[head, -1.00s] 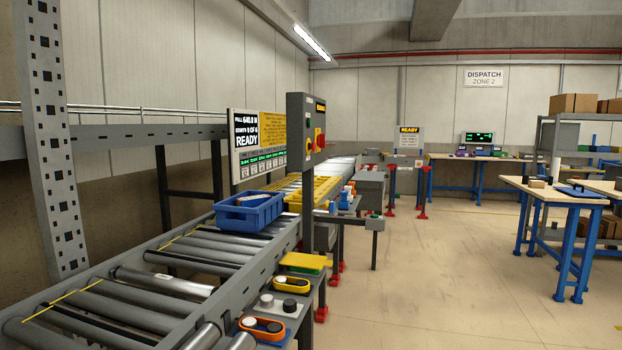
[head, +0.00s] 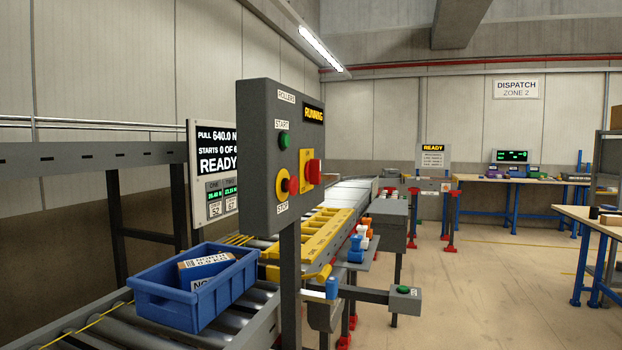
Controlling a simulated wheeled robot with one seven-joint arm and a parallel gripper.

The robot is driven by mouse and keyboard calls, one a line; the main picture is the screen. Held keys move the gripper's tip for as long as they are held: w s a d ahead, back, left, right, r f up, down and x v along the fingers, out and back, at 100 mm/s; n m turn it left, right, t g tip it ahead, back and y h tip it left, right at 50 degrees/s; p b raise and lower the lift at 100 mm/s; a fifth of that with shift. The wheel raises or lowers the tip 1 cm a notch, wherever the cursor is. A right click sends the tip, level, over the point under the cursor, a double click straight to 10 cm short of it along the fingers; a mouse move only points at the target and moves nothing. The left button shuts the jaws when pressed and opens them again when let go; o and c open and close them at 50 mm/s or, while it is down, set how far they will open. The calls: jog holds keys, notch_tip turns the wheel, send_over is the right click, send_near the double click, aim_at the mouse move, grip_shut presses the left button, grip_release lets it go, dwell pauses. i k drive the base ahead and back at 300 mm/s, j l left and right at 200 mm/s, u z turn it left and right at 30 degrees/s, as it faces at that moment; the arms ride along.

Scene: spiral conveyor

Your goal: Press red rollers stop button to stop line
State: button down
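The grey rollers control box (head: 262,150) stands on a post beside the conveyor, close ahead and left of centre. Its red stop button (head: 291,185) sits on a yellow disc low on the face, above a STOP label. A green start button (head: 284,141) is above it. A red switch on a yellow plate (head: 312,172) is to its right. The box's display (head: 313,114) reads RUNNING. The roller line (head: 235,318) runs below and left of the box. My gripper is not in view.
A blue bin (head: 165,300) with labelled items lies on the rollers. A yellow frame (head: 318,235) is beyond it. A small grey box with a green button (head: 403,292) juts out on an arm to the right. The floor (head: 500,285) at right is mostly clear.

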aim_at(292, 185)
jog(key=i+l, duration=0.15)
jog(key=i, duration=0.3)
jog(key=i+l, duration=0.15)
jog(key=i, duration=0.25)
jog(key=u, duration=1.55)
